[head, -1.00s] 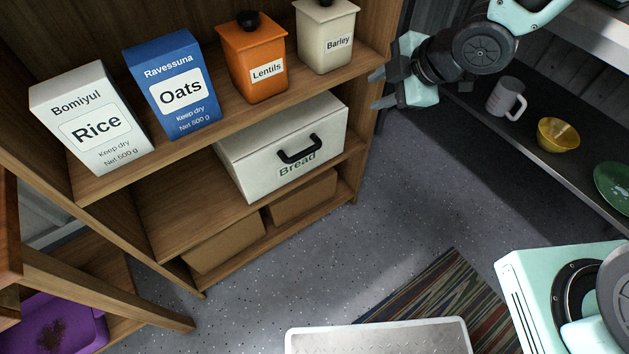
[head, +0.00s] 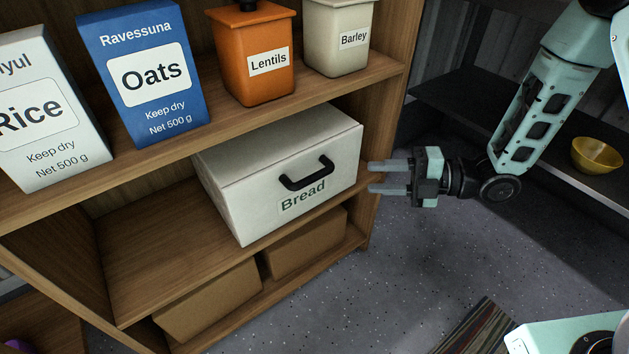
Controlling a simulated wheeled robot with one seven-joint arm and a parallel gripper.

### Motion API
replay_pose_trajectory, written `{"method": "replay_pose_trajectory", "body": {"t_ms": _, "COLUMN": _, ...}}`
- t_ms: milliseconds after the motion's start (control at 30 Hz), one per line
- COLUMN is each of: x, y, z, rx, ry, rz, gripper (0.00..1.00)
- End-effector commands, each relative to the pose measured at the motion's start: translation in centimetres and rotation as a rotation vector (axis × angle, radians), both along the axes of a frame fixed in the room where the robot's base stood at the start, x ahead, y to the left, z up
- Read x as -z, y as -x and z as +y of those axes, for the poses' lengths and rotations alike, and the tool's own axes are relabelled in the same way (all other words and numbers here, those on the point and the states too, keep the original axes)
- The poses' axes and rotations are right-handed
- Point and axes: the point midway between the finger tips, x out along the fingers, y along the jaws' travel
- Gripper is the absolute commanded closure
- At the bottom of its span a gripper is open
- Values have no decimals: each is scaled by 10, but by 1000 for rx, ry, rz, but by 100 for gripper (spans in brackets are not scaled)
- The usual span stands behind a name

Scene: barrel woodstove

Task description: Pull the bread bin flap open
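The white bread bin (head: 280,165) sits on the middle shelf of the wooden shelf unit. Its front flap (head: 325,196) is closed, with a black handle (head: 307,174) above the word "Bread". My gripper (head: 370,178) is to the right of the bin, beside the shelf unit's right upright, with its fingers pointing left. The two fingers are apart with nothing between them. The gripper is apart from the handle.
A Rice box (head: 45,110), an Oats box (head: 147,75), an orange Lentils canister (head: 255,60) and a Barley canister (head: 338,38) stand on the shelf above. Cardboard boxes (head: 210,300) fill the bottom shelf. A yellow bowl (head: 596,155) is on the right shelf.

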Motion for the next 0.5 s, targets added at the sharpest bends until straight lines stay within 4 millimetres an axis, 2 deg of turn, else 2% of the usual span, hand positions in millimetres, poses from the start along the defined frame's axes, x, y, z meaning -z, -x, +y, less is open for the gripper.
{"method": "replay_pose_trajectory", "body": {"t_ms": 100, "x": 6, "y": -4, "z": 26, "rx": -4, "ry": 1, "rz": 0, "gripper": 62}}
{"method": "replay_pose_trajectory", "body": {"t_ms": 500, "x": 16, "y": -18, "z": 104, "rx": -3, "ry": 0, "rz": 0, "gripper": 62}}
